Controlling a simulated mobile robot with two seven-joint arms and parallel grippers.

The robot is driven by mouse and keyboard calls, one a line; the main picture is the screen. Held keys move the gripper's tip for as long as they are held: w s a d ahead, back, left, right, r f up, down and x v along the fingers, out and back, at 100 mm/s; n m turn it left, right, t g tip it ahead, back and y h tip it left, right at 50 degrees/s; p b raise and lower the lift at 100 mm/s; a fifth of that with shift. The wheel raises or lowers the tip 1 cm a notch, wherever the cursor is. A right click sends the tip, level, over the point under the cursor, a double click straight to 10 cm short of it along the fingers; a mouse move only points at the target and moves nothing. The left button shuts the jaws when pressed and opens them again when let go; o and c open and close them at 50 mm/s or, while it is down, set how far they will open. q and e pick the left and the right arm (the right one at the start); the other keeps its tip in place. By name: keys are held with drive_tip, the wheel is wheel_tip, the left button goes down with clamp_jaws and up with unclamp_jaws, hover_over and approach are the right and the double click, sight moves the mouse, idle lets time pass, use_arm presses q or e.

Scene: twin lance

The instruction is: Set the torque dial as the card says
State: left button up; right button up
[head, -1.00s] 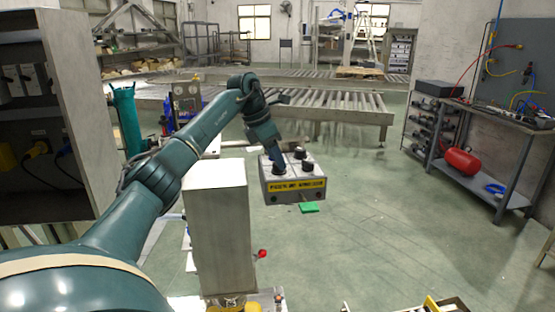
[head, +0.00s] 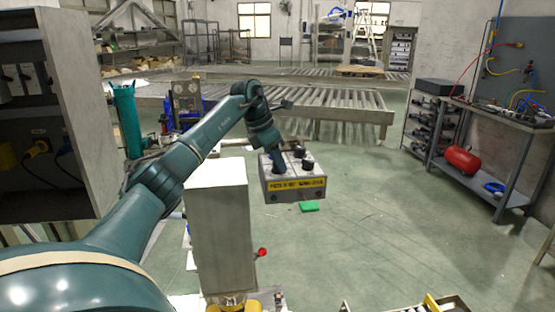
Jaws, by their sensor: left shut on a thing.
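A grey control box (head: 312,179) with a yellow label strip (head: 297,185) on its front shows in the middle of the head view. Dark knobs stand on its light top, among them one at the right (head: 308,165). My left gripper (head: 277,164) points down onto the box's left knob (head: 279,169) and is shut on it. The fingers are small and partly merge with the dark knob, so the dial's pointer cannot be read. The label's text is too small to read. I cannot make out a card. My right gripper is not in view.
A white-grey column (head: 218,230) stands left of the box, with a red knob (head: 261,252) beside it. A green block (head: 309,206) shows just below the box. Roller conveyors (head: 330,105) lie behind. A workbench (head: 478,117) stands at right. Floor between is clear.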

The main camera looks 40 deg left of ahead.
use_arm(q)
drive_tip(key=shift+c, duration=0.3)
drive_tip(key=m+h, duration=0.1)
drive_tip(key=m, duration=0.2)
drive_tip(key=shift+m+g, duration=0.3)
drive_tip(key=shift+g, duration=0.1)
drive_tip(key=shift+w+m+g+h, duration=0.1)
drive_tip(key=shift+m+g+h, duration=0.45)
drive_tip(key=shift+m, duration=1.35)
drive_tip(key=shift+a, duration=0.1)
drive_tip(key=o, duration=1)
